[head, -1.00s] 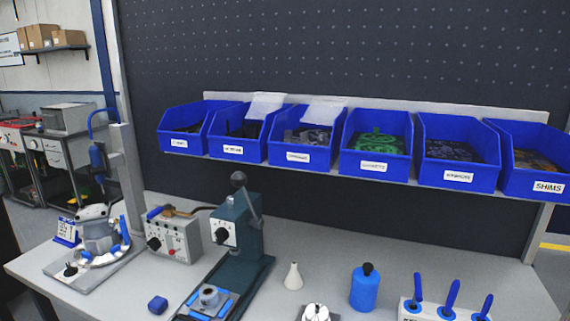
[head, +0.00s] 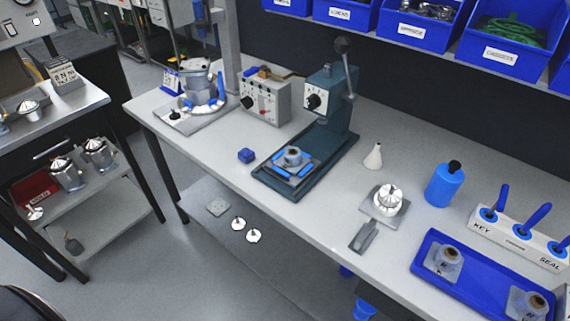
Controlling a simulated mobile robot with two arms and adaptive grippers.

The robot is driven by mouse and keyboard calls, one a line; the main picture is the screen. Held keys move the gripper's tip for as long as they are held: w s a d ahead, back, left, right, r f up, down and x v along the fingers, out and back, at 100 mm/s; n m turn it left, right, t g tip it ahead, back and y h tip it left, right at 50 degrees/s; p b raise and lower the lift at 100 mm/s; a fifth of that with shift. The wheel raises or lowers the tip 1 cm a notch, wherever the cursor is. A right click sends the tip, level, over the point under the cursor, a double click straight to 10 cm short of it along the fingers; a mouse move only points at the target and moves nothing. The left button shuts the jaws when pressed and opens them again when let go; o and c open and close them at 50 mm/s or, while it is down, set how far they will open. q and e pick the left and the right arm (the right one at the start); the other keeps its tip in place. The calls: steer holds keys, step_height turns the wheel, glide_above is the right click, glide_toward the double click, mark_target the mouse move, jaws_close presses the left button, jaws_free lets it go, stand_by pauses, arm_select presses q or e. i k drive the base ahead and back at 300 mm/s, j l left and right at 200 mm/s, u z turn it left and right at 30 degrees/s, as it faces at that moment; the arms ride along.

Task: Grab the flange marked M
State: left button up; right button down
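I cannot make out a letter M on any part. Two grey machined parts on square plates stand in a blue tray (head: 455,289) at the lower right: one at the tray's left end (head: 446,262), one at its right end (head: 527,303). A dark mark on the left one is too small to read. Another grey round part (head: 292,158) sits between blue pads on the base of the green press (head: 331,110). A white and metal ribbed part (head: 388,199) stands on a grey plate on the bench. Neither of my grippers is in view.
Left, a cart (head: 60,225) carries metal parts. White discs (head: 253,236) lie below the bench.

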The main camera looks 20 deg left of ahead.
mark_target(293, 165)
steer(key=j+z, duration=0.1)
steer(key=z, duration=0.2)
steer(key=j+z, duration=0.15)
steer(key=z, duration=0.2)
steer(key=j+z, duration=0.2)
steer(key=j, duration=0.5)
steer(key=j+z, duration=0.25)
steer(key=j, duration=0.5)
steer(key=k+j+z, duration=0.2)
steer(key=j, duration=0.5)
steer(key=i, duration=0.1)
